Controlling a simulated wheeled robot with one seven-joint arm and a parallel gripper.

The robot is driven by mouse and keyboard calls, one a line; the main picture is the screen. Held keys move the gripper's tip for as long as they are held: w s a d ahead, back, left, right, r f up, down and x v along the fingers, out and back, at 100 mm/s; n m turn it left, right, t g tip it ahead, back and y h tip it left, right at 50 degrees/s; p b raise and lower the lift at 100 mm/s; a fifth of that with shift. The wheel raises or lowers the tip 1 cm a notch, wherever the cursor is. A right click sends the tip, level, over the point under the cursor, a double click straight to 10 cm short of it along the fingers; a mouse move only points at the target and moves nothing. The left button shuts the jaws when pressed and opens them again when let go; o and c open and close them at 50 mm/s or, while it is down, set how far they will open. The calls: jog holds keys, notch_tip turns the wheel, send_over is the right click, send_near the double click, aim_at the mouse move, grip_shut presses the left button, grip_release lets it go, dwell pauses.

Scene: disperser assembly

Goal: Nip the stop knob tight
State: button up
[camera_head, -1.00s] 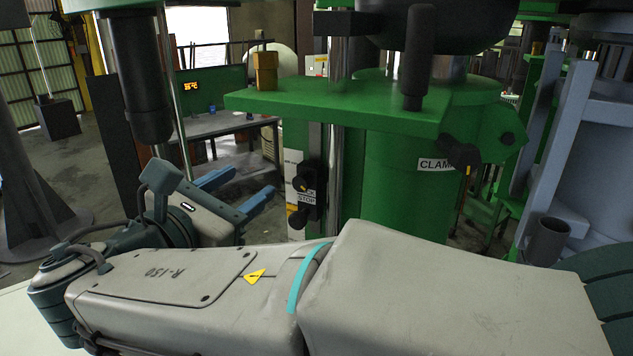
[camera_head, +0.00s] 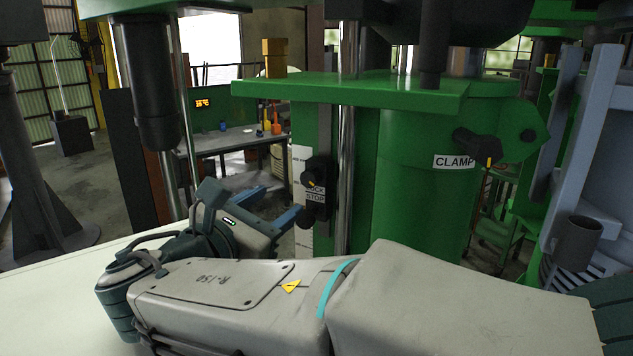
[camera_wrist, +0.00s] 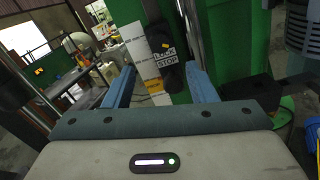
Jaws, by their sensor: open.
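The black lock-stop block (camera_head: 318,172) is on the upright beside the green column, with a LOCK label above a STOP label (camera_head: 316,196). A dark knob (camera_head: 305,218) juts out just below the STOP label; I take it as the stop knob. In the wrist view the block (camera_wrist: 172,75) lies ahead, between the finger lines. My gripper (camera_head: 273,204) points at the block's lower part from the left. Its two blue fingers are apart and empty in the wrist view (camera_wrist: 160,76). The fingers look short of the knob; the exact gap is unclear.
A white scale strip (camera_head: 300,165) runs beside the block. A bright steel rod (camera_head: 346,170) stands just to its right. A CLAMP label and black clamp knob (camera_head: 478,147) are on the green column. A workbench (camera_head: 225,140) stands behind.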

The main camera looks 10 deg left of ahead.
aim_at(307, 182)
jog(key=p+x, duration=0.2)
jog(key=x, duration=0.7)
jog(key=shift+w, duration=0.35)
jog(key=c, duration=1)
jog(key=shift+f, duration=0.15)
